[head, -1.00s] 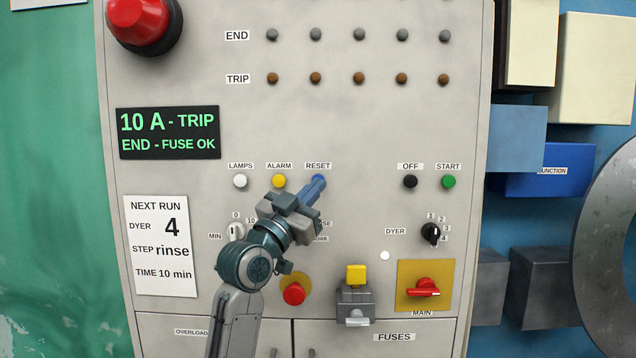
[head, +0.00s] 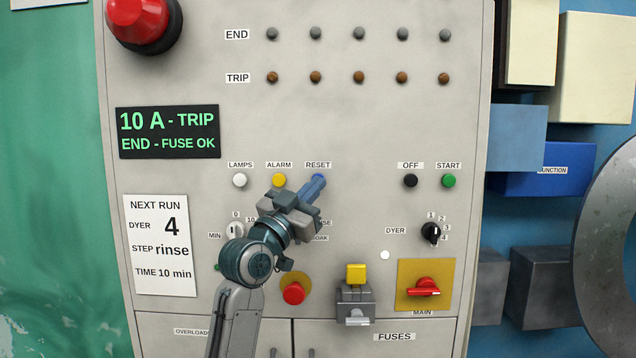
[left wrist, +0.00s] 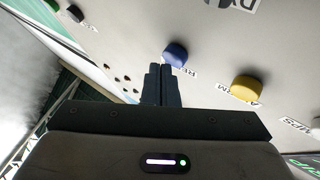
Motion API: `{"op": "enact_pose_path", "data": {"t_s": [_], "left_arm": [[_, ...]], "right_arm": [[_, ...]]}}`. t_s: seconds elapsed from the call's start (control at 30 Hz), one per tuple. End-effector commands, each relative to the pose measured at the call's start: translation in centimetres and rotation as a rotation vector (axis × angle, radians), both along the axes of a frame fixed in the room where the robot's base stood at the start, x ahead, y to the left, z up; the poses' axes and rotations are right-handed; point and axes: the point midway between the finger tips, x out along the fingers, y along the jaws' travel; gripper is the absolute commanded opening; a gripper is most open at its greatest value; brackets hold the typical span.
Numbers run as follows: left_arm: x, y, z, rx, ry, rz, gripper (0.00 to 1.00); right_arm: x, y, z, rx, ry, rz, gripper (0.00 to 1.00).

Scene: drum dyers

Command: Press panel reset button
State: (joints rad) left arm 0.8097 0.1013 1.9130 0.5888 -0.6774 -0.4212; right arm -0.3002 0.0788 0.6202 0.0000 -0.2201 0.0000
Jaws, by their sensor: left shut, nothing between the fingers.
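The blue reset button (head: 318,178) sits under the RESET label on the grey panel (head: 360,120). My left gripper (head: 319,181) is shut and empty, with its fingertips at the blue button and hiding part of it. In the left wrist view the blue button (left wrist: 175,54) stands just beyond the tips of the shut fingers (left wrist: 163,72). I cannot tell whether the tips touch it or whether it is pushed in. My right gripper is not in view.
The yellow alarm button (head: 279,181) and white lamps button (head: 240,181) are left of the blue one. The black off button (head: 410,181) and green start button (head: 448,181) are to the right. A red button (head: 293,293) and a yellow-topped block (head: 356,275) are below.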

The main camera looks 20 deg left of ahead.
Motion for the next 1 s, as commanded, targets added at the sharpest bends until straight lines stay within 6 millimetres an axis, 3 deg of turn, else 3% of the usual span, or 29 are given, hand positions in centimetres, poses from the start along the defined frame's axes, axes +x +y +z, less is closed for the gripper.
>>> {"op": "enact_pose_path", "data": {"t_s": [1.0], "left_arm": [[0.87, 0.26, 0.02, 0.001, 0.0, 0.0, 0.0]], "right_arm": [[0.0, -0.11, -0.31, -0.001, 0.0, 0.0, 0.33]]}}
